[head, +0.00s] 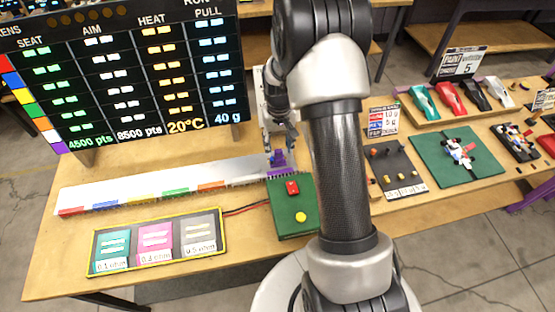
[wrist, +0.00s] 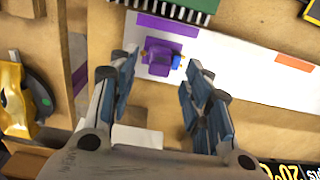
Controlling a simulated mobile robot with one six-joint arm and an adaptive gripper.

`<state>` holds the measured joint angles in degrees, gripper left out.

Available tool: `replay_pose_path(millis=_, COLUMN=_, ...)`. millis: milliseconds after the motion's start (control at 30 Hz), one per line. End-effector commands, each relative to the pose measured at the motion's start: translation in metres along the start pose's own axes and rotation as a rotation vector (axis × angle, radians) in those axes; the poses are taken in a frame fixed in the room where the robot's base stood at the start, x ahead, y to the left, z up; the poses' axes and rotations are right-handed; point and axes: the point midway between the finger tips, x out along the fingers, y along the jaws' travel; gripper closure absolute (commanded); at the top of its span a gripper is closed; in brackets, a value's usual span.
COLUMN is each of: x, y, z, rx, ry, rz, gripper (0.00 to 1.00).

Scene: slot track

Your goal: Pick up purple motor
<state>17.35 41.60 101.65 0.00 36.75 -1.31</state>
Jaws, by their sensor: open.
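The purple motor (wrist: 158,56) sits on the white strip (wrist: 235,55), just in front of a purple label (wrist: 167,25), with a small blue part on its right side. In the head view the motor (head: 277,158) is at the right end of the strip, partly hidden by my gripper. My gripper (head: 279,145) is above it, pointing down. In the wrist view my gripper (wrist: 158,78) has its two fingers apart, with the motor seen between and beyond the fingertips. Nothing is held.
A green box (head: 293,222) with a red switch and yellow button stands close by the strip's right end. A score board (head: 120,75) rises behind the strip. A yellow-edged tray (head: 158,242) lies in front. Car shells (head: 450,97) and parts mats lie right.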

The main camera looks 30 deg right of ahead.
Motion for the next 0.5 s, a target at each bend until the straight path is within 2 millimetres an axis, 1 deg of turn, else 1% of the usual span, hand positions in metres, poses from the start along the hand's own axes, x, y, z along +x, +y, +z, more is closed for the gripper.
replay_pose_path(millis=33, x=0.011, y=0.0, z=-0.001, rx=0.0, ry=-0.002, rz=0.0, gripper=0.55)
replay_pose_path(millis=100, x=0.023, y=0.0, z=-0.003, rx=0.0, ry=-0.002, rz=0.0, gripper=0.55)
replay_pose_path(millis=200, x=0.036, y=0.0, z=-0.002, rx=0.0, ry=-0.002, rz=0.0, gripper=0.55)
replay_pose_path(millis=300, x=0.04, y=0.0, z=-0.003, rx=0.0, ry=0.0, rz=0.0, gripper=0.55)
replay_pose_path(millis=467, x=0.039, y=0.0, z=-0.003, rx=0.0, ry=0.001, rz=0.0, gripper=0.55)
replay_pose_path(millis=500, x=0.039, y=0.0, z=-0.003, rx=0.0, ry=0.001, rz=0.0, gripper=0.57)
